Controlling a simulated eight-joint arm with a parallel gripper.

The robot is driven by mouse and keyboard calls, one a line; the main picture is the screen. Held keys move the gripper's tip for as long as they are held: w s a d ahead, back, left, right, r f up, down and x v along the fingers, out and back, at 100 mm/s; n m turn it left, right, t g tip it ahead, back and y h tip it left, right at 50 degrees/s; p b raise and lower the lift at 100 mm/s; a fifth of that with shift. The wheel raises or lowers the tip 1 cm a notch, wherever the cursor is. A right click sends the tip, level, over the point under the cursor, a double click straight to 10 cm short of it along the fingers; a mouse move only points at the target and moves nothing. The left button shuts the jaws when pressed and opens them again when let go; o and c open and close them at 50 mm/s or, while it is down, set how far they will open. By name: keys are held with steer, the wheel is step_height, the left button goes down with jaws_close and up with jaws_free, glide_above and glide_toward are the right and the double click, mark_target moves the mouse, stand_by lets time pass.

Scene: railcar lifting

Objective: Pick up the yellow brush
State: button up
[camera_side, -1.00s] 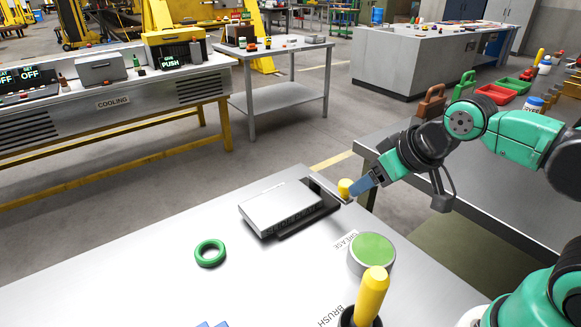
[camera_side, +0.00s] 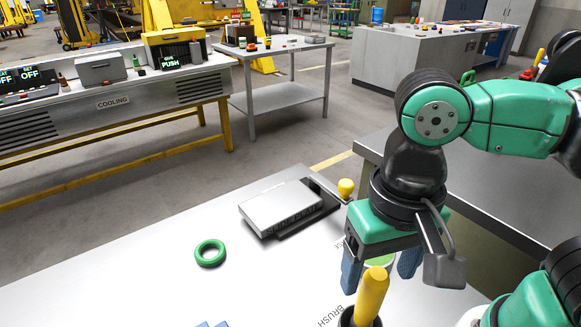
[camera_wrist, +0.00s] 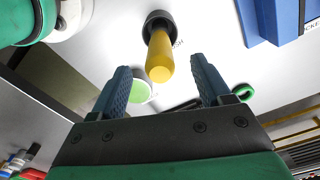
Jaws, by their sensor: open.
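The yellow brush (camera_side: 371,291) stands handle up in a dark round holder (camera_side: 347,318) at the front of the metal table, beside the label BRUSH. In the wrist view the yellow handle (camera_wrist: 160,58) points toward the camera, just beyond the space between the fingertips. My gripper (camera_side: 380,270) points down behind the brush in the side view, its blue fingers apart and empty. In the wrist view my gripper (camera_wrist: 165,78) is also spread open. The brush's lower end is hidden in the holder.
A green-topped round tin (camera_wrist: 138,92) lies close to my gripper, partly hidden in the side view. A green ring (camera_side: 210,253), a grey box (camera_side: 281,207) and a yellow knob (camera_side: 346,187) are further back. Blue blocks (camera_wrist: 278,18) stand near the brush. The table's middle is clear.

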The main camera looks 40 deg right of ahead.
mark_target(371, 297)
steer(key=shift+f, duration=2.7)
jaws_close()
